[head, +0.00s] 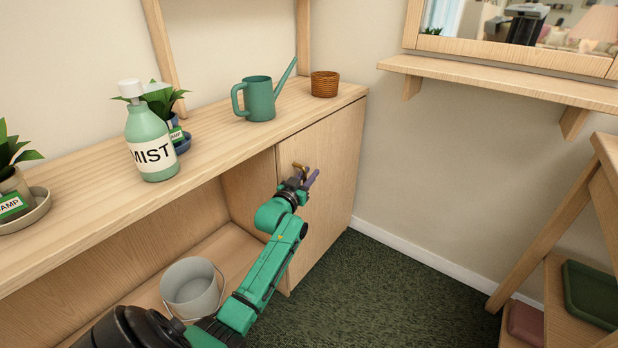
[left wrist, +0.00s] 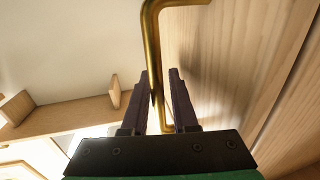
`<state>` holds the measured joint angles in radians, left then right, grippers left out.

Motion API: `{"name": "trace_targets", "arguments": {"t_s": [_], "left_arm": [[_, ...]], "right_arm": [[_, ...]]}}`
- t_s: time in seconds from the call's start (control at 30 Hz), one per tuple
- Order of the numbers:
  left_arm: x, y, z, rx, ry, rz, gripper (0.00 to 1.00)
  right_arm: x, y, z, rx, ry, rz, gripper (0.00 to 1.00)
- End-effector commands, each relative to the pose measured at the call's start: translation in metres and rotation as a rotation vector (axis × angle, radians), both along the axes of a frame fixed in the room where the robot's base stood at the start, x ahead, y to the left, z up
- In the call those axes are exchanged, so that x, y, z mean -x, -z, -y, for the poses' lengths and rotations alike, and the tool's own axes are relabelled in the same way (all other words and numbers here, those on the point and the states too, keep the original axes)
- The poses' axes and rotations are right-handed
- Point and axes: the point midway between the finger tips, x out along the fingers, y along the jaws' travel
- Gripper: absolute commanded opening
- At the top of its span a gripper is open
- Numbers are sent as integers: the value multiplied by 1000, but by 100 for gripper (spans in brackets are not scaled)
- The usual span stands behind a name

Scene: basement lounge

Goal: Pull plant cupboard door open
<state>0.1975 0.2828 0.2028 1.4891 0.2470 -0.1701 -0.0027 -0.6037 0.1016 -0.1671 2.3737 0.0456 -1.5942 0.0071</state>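The plant cupboard's pale wooden door (head: 335,165) is at the right end of the long cabinet, under its top, and looks flush with the cabinet front. A brass bar handle (head: 298,166) is on the door near its left edge; it also shows large in the left wrist view (left wrist: 151,40). My left gripper (head: 306,178) is at the handle. Whether a finger touches the bar is unclear. My right gripper is out of view.
A grey bucket (head: 190,286) stands in the open bay. Dark green carpet (head: 365,285) before the door is clear; a wooden rack (head: 556,215) stands right.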

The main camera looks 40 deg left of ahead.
Motion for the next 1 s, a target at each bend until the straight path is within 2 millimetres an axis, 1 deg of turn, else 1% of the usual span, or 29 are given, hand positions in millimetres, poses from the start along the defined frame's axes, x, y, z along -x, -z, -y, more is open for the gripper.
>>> {"name": "trace_targets", "arguments": {"t_s": [0.1, 0.13, 0.17, 0.2, 1.0], "left_arm": [[0, 0, 0, 0, 0, 0, 27], [0, 0, 0, 0, 0, 0, 19], [0, 0, 0, 0, 0, 0, 8], [0, 0, 0, 0, 0, 0, 0], [1, 1, 0, 1, 0, -2, 0]], "right_arm": [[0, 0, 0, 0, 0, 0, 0], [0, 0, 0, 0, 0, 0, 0], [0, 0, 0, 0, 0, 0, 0], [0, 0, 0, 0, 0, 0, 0], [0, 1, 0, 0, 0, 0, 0]]}}
